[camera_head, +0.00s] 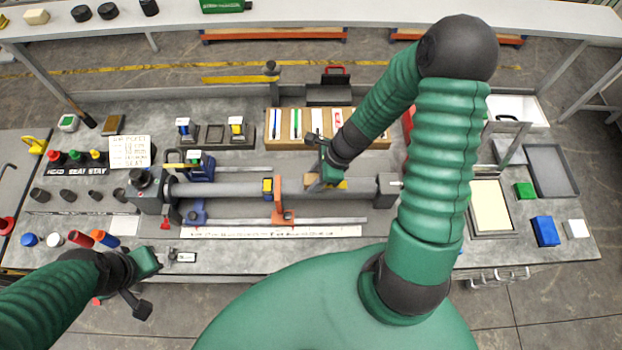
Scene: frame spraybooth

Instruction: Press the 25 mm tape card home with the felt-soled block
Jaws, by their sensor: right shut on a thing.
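My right gripper (325,182) is over the grey tube (230,189) of the long fixture, right of its middle. It is shut on a small brownish-grey block (314,184), mostly hidden by the fingers. A yellow piece (342,185) shows just right of the fingers; I cannot tell whether the block touches it or the tube. Cards with coloured stripes stand in a wooden rack (268,143) behind; I cannot read which is the 25 mm one. My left gripper (148,262) hangs at the front left bench edge, clear of the fixture; its jaw opening cannot be made out.
A ruled white strip (270,231) lies in front. Bottles, dark knobs and a note card (130,151) crowd the left. Trays and blue (545,231) and green blocks stand right.

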